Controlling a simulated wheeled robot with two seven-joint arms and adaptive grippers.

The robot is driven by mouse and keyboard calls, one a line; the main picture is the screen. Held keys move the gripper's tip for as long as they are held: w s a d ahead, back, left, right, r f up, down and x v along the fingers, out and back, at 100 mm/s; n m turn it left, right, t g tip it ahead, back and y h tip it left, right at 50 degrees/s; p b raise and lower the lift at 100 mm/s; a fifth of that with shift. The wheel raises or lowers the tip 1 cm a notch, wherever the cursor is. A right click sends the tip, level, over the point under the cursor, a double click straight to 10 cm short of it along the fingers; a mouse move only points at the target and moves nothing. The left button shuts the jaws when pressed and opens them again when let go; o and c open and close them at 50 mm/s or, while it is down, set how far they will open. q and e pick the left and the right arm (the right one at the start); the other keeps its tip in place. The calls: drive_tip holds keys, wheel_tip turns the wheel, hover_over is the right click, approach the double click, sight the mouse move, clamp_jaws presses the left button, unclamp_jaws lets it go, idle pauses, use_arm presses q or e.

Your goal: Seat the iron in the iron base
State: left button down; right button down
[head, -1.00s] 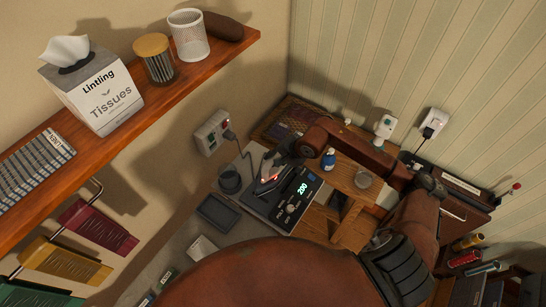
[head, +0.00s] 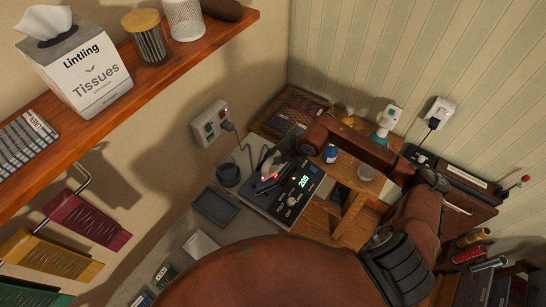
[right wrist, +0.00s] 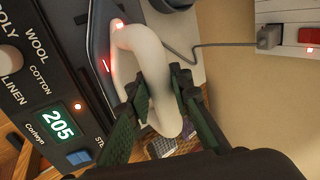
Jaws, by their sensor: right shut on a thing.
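The small iron (head: 267,173), with a pale handle, is at the upper left end of the dark iron base (head: 291,221). The base (right wrist: 65,142) has a dial, fabric labels and a green display reading 205. In the right wrist view the white looped handle (right wrist: 148,62) lies between the green fingers of my right gripper (right wrist: 158,112), shut on it. Beyond the handle, a dark edge with red lights shows. I cannot tell whether the iron rests fully in the base or hangs just above it. My left gripper is not in view.
A wall socket (head: 210,123) with a plugged cord is behind the iron. A dark cup (head: 228,174) and a grey tray (head: 214,206) stand left of the base. A shelf (head: 150,87) overhangs the left.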

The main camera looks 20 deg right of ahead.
drive_tip(key=shift+w+r, duration=0.1)
idle(0.8)
drive_tip(key=c, duration=1.7)
unclamp_jaws()
drive_tip(key=shift+c, duration=0.2)
drive_tip(key=shift+o, duration=0.4)
drive_tip(key=shift+s+f, duration=0.2)
drive_tip(key=shift+f, duration=0.05)
drive_tip(key=v, duration=1.2)
drive_tip(key=shift+a+r, duration=0.1)
